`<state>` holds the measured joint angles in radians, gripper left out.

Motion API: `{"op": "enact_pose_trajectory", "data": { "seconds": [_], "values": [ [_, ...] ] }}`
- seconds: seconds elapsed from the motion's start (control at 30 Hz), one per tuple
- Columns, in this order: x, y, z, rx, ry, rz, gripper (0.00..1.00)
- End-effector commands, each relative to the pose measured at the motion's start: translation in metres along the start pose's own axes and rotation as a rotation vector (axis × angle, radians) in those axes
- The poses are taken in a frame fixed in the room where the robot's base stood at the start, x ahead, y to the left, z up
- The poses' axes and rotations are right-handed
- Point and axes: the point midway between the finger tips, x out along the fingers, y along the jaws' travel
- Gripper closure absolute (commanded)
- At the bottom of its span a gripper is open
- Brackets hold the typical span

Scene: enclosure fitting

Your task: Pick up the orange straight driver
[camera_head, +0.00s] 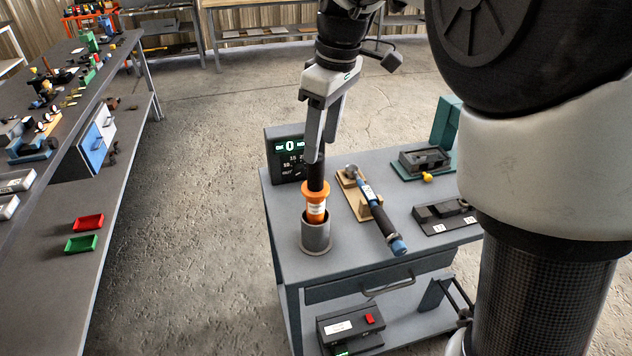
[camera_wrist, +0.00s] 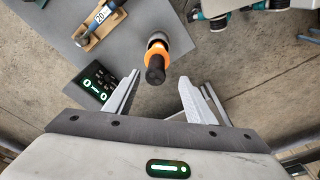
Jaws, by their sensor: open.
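The orange straight driver (camera_head: 316,204) stands upright in a grey cylindrical holder (camera_head: 316,237) at the left front of the grey cart top. It has an orange collar and a black upper end. My gripper (camera_head: 318,150) is open above it, and in the head view its fingers overlap the driver's black top. In the wrist view the driver (camera_wrist: 156,62) shows just beyond the open fingertips of my gripper (camera_wrist: 157,80), roughly midway between them. I see nothing between the fingers' inner faces, and I cannot tell whether they touch the driver.
A blue-ended torque wrench (camera_head: 378,215) lies on a wooden cradle right of the driver. A display box (camera_head: 286,150) stands behind it. Dark fixtures (camera_head: 424,160) sit at the cart's right. A long workbench (camera_head: 50,270) with red and green trays is at left.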

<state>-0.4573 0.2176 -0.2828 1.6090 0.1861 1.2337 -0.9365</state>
Motion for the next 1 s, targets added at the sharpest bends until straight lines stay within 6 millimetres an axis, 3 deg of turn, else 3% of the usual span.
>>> {"op": "enact_pose_trajectory", "data": {
  "seconds": [0.1, 0.37, 0.63, 0.97, 1.0],
  "values": [
    [0.021, 0.0, 0.0, 0.0, -0.001, -0.001, 0.5],
    [0.039, 0.001, -0.001, 0.0, -0.001, -0.001, 0.5],
    [0.078, 0.007, -0.004, 0.0, -0.002, -0.001, 0.5],
    [0.084, 0.008, -0.004, 0.002, 0.001, 0.002, 0.5],
    [0.084, 0.008, -0.004, 0.002, 0.001, 0.002, 0.57]
  ]
}}
